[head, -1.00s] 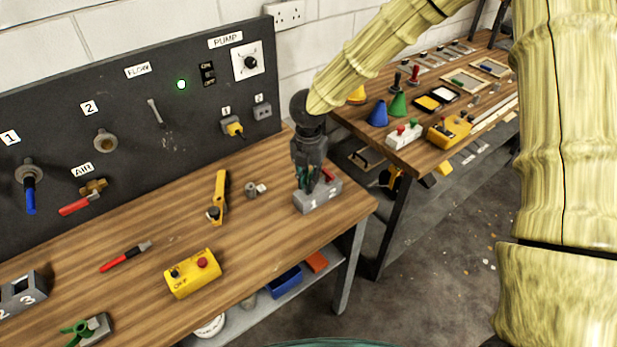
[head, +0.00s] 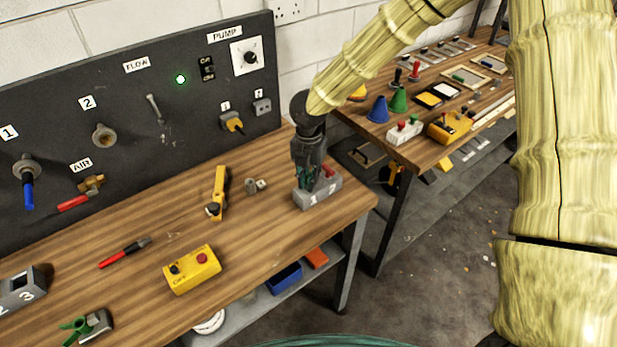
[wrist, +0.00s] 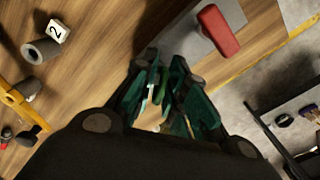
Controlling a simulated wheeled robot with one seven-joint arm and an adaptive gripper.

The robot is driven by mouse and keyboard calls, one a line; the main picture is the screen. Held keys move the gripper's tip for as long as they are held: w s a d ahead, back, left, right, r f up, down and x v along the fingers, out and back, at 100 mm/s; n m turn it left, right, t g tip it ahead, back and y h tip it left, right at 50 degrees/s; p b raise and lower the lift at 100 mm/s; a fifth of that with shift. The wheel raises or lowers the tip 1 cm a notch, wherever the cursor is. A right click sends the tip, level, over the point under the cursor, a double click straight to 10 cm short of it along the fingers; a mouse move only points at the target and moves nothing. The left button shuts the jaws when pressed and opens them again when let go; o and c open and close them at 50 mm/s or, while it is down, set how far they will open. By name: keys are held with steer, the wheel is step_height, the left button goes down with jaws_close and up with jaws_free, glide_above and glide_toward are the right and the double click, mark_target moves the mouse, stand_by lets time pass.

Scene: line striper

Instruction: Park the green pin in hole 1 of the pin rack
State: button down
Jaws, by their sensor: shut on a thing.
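The pin rack (head: 318,196) is a grey block marked 1 and 2, near the right end of the wooden bench. A red pin (head: 330,171) stands in it on the side marked 2; its red handle (wrist: 218,31) shows in the wrist view. My gripper (head: 308,183) points down at the side marked 1. In the wrist view its teal fingers (wrist: 160,90) are shut on the green pin (wrist: 161,86), mostly hidden between them. The pin's lower end and hole 1 are hidden, so I cannot tell how deep the pin sits.
A yellow tool (head: 218,193) and a small grey cylinder (head: 252,186) lie left of the rack. A yellow button box (head: 192,268) and a red-handled tool (head: 124,252) lie further left. The dark panel (head: 130,100) stands behind. The bench's right edge is close to the rack.

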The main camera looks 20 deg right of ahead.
steer(key=shift+f, duration=0.4)
stand_by(0.4)
steer(key=c, duration=1.1)
jaws_free()
steer(key=shift+o, duration=0.2)
steer(key=shift+r, duration=0.1)
steer(key=shift+r+p, duration=2.6)
steer(key=shift+r, duration=0.9)
